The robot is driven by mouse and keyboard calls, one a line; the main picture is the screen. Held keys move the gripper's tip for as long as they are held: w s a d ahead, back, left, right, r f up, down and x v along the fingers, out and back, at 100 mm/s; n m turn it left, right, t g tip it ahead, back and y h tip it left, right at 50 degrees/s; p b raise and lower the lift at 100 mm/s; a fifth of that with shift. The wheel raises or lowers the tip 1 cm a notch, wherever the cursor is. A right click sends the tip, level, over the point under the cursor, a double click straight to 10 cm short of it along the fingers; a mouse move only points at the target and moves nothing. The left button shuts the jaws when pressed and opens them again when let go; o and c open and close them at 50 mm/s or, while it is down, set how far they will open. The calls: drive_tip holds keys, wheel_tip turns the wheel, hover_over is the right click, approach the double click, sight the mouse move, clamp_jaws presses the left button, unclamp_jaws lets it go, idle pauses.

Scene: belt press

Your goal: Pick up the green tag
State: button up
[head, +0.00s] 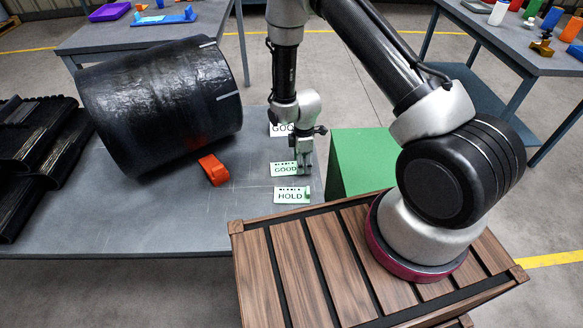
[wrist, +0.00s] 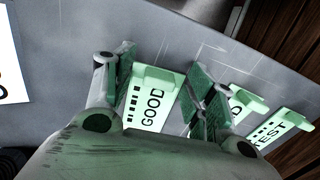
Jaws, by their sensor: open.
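Several flat pale-green tags lie on the grey table. In the head view, one reads GOOD (head: 284,169), one reads HOLD (head: 291,195), and one farther back (head: 281,129) is partly covered by my arm. My gripper (head: 304,165) is low over the table at the right end of the middle GOOD tag. In the wrist view, my gripper (wrist: 162,78) is open, its fingers on either side of a GOOD tag (wrist: 152,102) with a raised green edge. Whether the fingers touch it is unclear. Beyond the right finger are a half-hidden tag (wrist: 238,106) and one ending in EST (wrist: 278,130).
A large black wrapped roll (head: 160,100) fills the table's left side. A red-orange piece (head: 213,169) lies beside it. Black ribbed belts (head: 35,150) lie at far left. A green block (head: 362,160) stands right of the table. A white sheet (wrist: 10,65) shows in the wrist view.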

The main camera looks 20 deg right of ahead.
drive_tip(key=shift+f, duration=0.2)
drive_tip(key=c, duration=0.9)
drive_tip(key=shift+r, duration=0.1)
drive_tip(key=shift+c, duration=0.2)
wheel_tip(320, 180, up, 10)
drive_tip(key=shift+f, duration=0.1)
